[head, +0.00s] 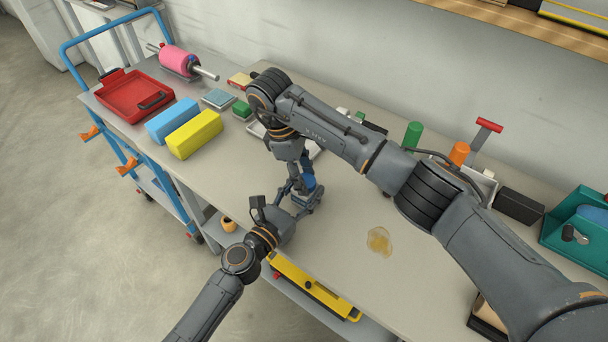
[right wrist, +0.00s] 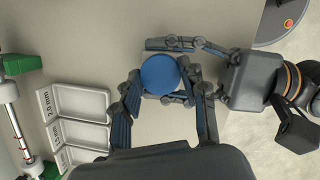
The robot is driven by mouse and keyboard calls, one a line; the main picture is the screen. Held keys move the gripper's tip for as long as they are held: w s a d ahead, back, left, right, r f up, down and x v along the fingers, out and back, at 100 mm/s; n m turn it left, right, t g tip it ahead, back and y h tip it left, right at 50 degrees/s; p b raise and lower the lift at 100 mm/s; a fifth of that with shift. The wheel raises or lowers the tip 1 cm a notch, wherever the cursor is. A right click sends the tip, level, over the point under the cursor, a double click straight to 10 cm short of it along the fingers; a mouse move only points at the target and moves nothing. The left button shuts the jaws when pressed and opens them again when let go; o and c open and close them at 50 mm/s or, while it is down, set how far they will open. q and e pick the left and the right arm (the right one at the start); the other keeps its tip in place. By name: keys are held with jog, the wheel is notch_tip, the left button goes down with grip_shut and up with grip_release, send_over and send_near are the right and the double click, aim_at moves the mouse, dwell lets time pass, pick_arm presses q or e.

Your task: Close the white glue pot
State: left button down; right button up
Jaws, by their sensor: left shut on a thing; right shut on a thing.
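A round blue lid (right wrist: 160,75) shows from above in the right wrist view. My right gripper (head: 304,178) points down over the table's front part and is shut on the lid, one finger on either side. My left gripper (head: 303,200) comes in low from the front, just below the right one. Its fingers reach around the spot under the lid and are shut on the pot there. The pot's white body is almost wholly hidden by the lid and fingers, so I cannot tell how the lid sits on it.
An amber puddle (head: 379,241) lies on the table to the right. Labelled white trays (right wrist: 80,103) are beside the grippers. A yellow block (head: 195,134), a blue block (head: 172,121) and a red tray (head: 133,96) stand at the left. A yellow level-like tool (head: 313,287) is below the front edge.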

jog(key=m, duration=0.3)
jog(key=shift+w+g, duration=0.1)
jog(key=shift+g, duration=0.3)
jog(key=o, duration=0.7)
jog(key=shift+o, duration=0.2)
jog(key=shift+c, duration=0.4)
